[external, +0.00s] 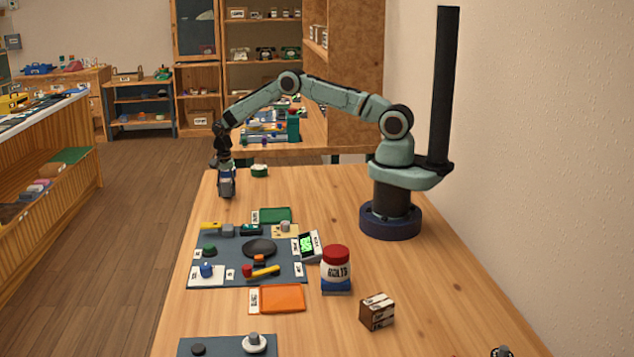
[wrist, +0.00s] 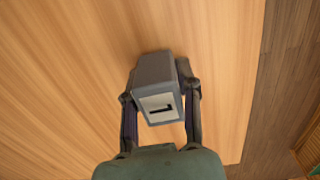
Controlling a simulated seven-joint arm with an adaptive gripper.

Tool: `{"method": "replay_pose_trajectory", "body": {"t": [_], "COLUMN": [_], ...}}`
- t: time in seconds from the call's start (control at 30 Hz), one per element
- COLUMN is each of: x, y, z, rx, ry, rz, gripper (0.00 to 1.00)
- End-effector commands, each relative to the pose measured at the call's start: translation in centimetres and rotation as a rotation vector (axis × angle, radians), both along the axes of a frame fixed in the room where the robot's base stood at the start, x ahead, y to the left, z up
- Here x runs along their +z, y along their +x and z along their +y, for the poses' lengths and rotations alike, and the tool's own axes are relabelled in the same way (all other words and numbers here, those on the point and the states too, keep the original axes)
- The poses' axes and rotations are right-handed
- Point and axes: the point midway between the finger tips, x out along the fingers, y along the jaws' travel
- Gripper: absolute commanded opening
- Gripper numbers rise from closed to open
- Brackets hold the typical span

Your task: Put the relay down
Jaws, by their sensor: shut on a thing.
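The relay looks like a grey block (wrist: 153,70) with a white label bearing a dark mark. In the wrist view it sits between the two fingers of my gripper (wrist: 161,100), which is shut on it. In the external view my gripper (external: 226,184) points down at the far left part of the wooden table (external: 340,190), and the relay is mostly hidden by the fingers. I cannot tell whether the relay touches the wood or hangs just above it.
A green round item (external: 259,170) stands just right of my gripper. Nearer lies a blue-grey mat (external: 215,267) with several small parts, by a green tray (external: 275,215) and an orange tray (external: 283,298). A bolts jar (external: 336,270) and a brown box (external: 377,311) stand right.

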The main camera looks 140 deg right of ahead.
Motion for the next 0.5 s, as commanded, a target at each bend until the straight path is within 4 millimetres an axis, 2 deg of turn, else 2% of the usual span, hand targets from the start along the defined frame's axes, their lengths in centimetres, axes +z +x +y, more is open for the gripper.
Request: {"method": "replay_pose_trajectory", "body": {"t": [0.33, 0.37, 0.4, 0.43, 0.5], "x": [-0.42, -0.47, -0.43, -0.42, -0.42], "y": [0.01, 0.01, 0.01, 0.01, 0.01], "z": [-0.02, -0.02, -0.03, -0.03, -0.02], "rx": [0.000, 0.000, 0.000, 0.000, 0.000], "ry": [-0.001, -0.001, -0.002, -0.002, -0.001], "rz": [0.000, 0.000, -0.001, -0.001, 0.000], "gripper": [0.00, 0.35, 0.47, 0.57, 0.58]}}
